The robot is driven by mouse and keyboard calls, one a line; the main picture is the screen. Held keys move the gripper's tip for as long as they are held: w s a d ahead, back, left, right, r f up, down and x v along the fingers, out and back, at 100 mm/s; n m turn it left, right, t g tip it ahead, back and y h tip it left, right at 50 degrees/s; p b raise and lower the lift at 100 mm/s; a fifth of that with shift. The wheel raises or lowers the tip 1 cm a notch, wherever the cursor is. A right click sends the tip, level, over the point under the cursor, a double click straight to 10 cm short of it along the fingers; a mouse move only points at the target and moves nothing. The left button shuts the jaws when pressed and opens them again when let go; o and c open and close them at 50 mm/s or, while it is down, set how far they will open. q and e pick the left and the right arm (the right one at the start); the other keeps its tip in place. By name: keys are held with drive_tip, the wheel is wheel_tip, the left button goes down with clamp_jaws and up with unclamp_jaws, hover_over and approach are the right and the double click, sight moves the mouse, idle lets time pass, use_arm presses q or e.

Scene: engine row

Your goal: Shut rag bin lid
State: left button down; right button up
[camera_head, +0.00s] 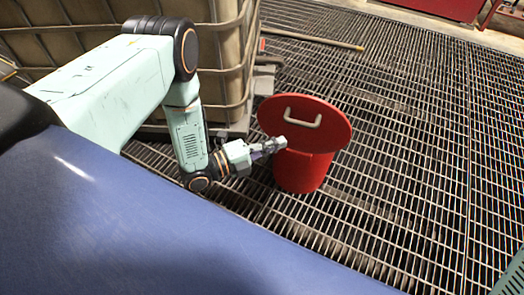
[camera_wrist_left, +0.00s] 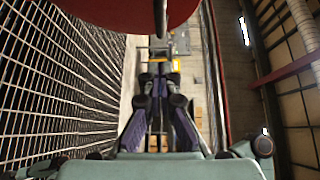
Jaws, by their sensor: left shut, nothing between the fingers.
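The red rag bin (camera_head: 302,173) stands on the grating in the head view. Its round red lid (camera_head: 327,126), with a pale bar handle (camera_head: 303,113), sits over the bin's top, its upper face turned towards me. I cannot tell whether there is a gap under it. My left gripper (camera_head: 277,146) is shut and empty, with its tips at the lid's lower left edge; I cannot tell if they touch. In the left wrist view the lid (camera_wrist_left: 115,10) fills the top edge, beyond the shut fingers (camera_wrist_left: 157,68). My right gripper is out of view.
A caged pale tank (camera_head: 223,50) stands on a pallet behind my left arm, left of the bin. A pole (camera_head: 310,38) lies on the grating behind the bin. The grating to the right of the bin is clear.

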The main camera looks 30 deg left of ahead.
use_arm(q)
drive_tip(key=w+d+b, duration=0.1)
drive_tip(key=w+b, duration=0.1)
drive_tip(key=w, duration=0.4)
drive_tip(key=shift+d, duration=0.15)
drive_tip(key=shift+w, duration=0.15)
